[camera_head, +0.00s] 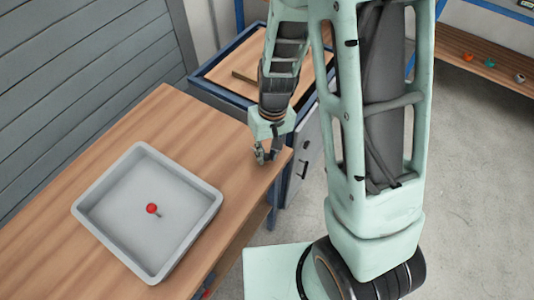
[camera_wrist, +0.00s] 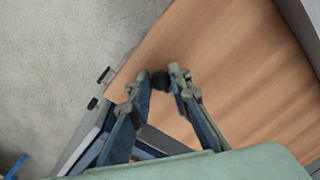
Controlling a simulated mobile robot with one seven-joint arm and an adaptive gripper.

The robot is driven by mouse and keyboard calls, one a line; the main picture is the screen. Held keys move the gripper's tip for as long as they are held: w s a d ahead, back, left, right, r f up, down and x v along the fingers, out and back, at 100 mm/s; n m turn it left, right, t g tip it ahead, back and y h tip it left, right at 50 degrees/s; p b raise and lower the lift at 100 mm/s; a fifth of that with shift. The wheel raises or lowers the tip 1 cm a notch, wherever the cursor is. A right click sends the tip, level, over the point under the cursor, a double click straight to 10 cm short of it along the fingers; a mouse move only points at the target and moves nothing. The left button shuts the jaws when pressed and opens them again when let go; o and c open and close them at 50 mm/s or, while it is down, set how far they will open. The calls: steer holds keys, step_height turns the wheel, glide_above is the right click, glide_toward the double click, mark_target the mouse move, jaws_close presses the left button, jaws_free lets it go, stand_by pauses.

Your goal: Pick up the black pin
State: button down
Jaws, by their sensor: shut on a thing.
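The black pin (camera_wrist: 160,80) shows in the wrist view as a small dark round head between the fingertips. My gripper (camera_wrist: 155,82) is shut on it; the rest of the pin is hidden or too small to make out. In the head view my gripper (camera_head: 265,155) points down at the right end of the wooden table (camera_head: 165,110), close to its corner. The pin cannot be told apart from the dark fingers there, and I cannot tell whether it touches the table top.
A grey tray (camera_head: 118,258) stands on the table to the left of my gripper, with a red-headed pin (camera_head: 152,208) in it. A blue-edged workbench (camera_head: 215,65) stands behind. A shelf (camera_head: 480,72) with several small coloured things is at the right. Table between tray and gripper is clear.

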steer(key=s+d+r+p, duration=0.1)
steer(key=s+d+r, duration=0.7)
steer(key=d+r, duration=0.2)
steer(key=shift+s+d+r, duration=0.25)
steer(key=shift+s+d, duration=0.05)
steer(key=shift+s, duration=0.05)
